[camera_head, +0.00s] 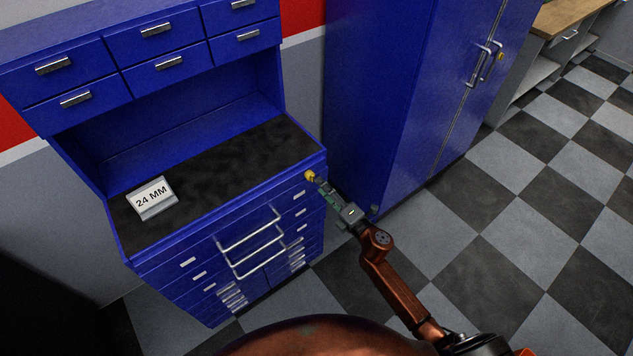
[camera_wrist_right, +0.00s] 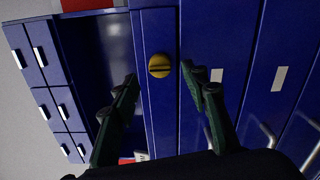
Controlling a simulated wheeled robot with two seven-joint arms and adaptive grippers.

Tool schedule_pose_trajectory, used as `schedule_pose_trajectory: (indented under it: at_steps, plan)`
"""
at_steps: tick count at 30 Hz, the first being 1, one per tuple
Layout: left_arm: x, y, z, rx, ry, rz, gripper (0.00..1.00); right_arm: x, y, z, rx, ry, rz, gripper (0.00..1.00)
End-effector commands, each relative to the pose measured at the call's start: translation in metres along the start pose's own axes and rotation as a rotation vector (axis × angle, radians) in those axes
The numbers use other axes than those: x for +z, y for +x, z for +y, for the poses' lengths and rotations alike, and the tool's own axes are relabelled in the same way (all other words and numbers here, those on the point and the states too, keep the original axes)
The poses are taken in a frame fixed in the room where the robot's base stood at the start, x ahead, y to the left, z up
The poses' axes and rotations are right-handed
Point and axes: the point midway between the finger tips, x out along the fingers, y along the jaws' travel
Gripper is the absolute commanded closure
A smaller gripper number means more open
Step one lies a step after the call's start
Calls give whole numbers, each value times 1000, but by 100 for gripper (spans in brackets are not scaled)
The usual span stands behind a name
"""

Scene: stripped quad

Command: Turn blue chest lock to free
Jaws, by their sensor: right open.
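The blue chest (camera_head: 200,255) stands against the wall, with a dark worktop and several drawers below. Its yellow lock (camera_head: 310,176) is a round knob at the top right corner of the front. In the right wrist view the lock (camera_wrist_right: 159,66) shows a dark slot across its face, lying roughly level in that picture. My right gripper (camera_head: 318,183) is open and close in front of the lock. In the right wrist view its two fingers (camera_wrist_right: 160,84) stand to either side, below the lock, and hold nothing. My left gripper is not in view.
A sign reading 24 MM (camera_head: 152,198) sits on the worktop. A tall blue cabinet (camera_head: 400,90) with its own yellow lock (camera_head: 500,57) stands right of the chest. Long handles (camera_head: 250,243) stick out from the chest front. The checkered floor (camera_head: 520,240) at right is clear.

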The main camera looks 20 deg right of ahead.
Motion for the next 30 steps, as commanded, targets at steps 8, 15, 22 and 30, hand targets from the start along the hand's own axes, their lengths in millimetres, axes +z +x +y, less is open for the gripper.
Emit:
schedule_pose_trajectory:
  at_steps: [8, 15, 22, 30]
  plan:
    - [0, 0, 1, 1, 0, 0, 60, 0, -54, -1, -1, -1, 0, 58]
    - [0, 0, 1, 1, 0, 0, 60, 0, -72, 0, 0, -1, 0, 58]
    - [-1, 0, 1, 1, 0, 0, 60, 0, -72, 0, 0, -1, 0, 58]
    - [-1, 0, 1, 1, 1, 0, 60, 0, -72, 0, 0, -1, 0, 58]
